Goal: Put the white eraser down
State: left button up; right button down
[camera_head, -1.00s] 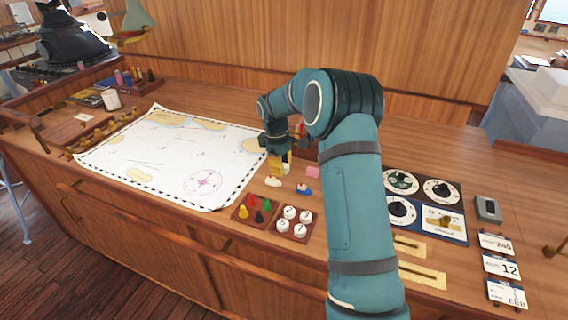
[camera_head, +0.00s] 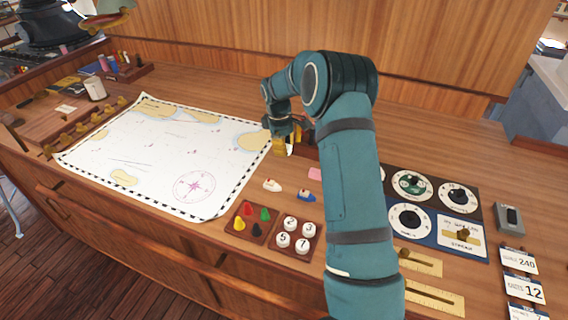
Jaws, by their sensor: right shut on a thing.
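My right gripper (camera_head: 283,146) is shut, with its yellow fingers pointing down over the desk by the right edge of the chart. A small white piece, which looks like the white eraser (camera_head: 289,151), shows between the fingers, mostly hidden by them. I cannot tell whether it touches the desk top (camera_head: 345,160). My right arm hides part of the desk behind and right of the gripper. My left gripper is not in view.
Close in front are a pink block (camera_head: 314,174), a white boat (camera_head: 272,185) and a blue boat (camera_head: 306,196). Trays of coloured pegs (camera_head: 238,224) and numbered pieces (camera_head: 281,240) lie nearer. The chart (camera_head: 150,160) is left, a dial panel (camera_head: 430,185) right.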

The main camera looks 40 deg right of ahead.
aim_at(285, 168)
jog(key=shift+f, duration=3.4)
jog(key=shift+f, duration=0.1)
jog(key=c, duration=0.9)
grip_release()
jog(key=r, duration=0.4)
jog(key=w+r, duration=0.1)
jog(key=r, duration=0.7)
jog(key=shift+w+a+r, duration=0.1)
jog(key=shift+w+a, duration=0.05)
jog(key=shift+a, duration=0.2)
